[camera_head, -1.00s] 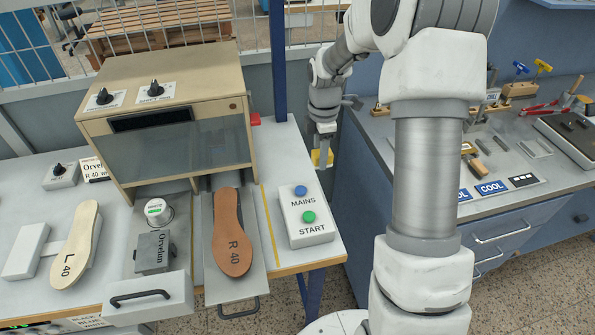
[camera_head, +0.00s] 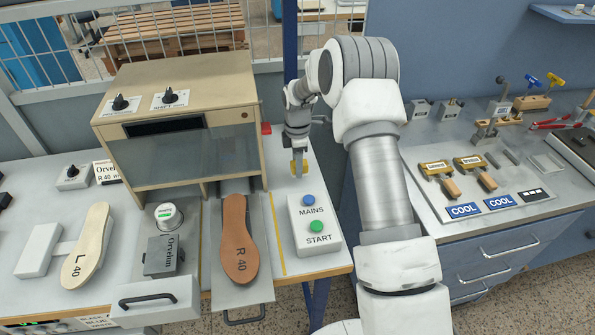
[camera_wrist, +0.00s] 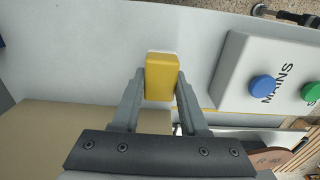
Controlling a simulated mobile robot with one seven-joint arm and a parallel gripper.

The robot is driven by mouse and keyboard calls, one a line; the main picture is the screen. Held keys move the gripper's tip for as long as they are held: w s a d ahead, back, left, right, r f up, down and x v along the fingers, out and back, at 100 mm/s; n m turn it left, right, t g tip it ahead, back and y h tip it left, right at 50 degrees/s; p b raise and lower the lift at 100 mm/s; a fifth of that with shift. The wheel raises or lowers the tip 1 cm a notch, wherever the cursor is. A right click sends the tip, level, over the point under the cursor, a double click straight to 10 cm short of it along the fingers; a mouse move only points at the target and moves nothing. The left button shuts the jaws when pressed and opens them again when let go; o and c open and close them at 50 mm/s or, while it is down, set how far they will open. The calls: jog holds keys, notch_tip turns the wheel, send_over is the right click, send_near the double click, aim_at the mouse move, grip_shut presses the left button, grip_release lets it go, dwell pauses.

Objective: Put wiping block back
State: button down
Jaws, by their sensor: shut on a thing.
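The wiping block, yellow with a pale edge (camera_wrist: 162,80), is between the two fingers of my gripper (camera_wrist: 160,92) in the wrist view. My gripper is shut on it. In the head view the yellow block (camera_head: 299,168) shows below my gripper (camera_head: 298,158), just behind the MAINS/START box and right of the stamping machine. The white bench top lies under it. I cannot tell whether the block touches the bench.
The MAINS/START box (camera_head: 315,226) stands close in front. The beige machine (camera_head: 185,130) is to the left, with the brown insole (camera_head: 235,250) before it. A blue post (camera_head: 290,60) rises behind. The right bench (camera_head: 530,205) holds stamps and COOL labels.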

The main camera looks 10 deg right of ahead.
jog(key=shift+f, duration=1.6)
jog(key=shift+c, duration=2.2)
grip_release()
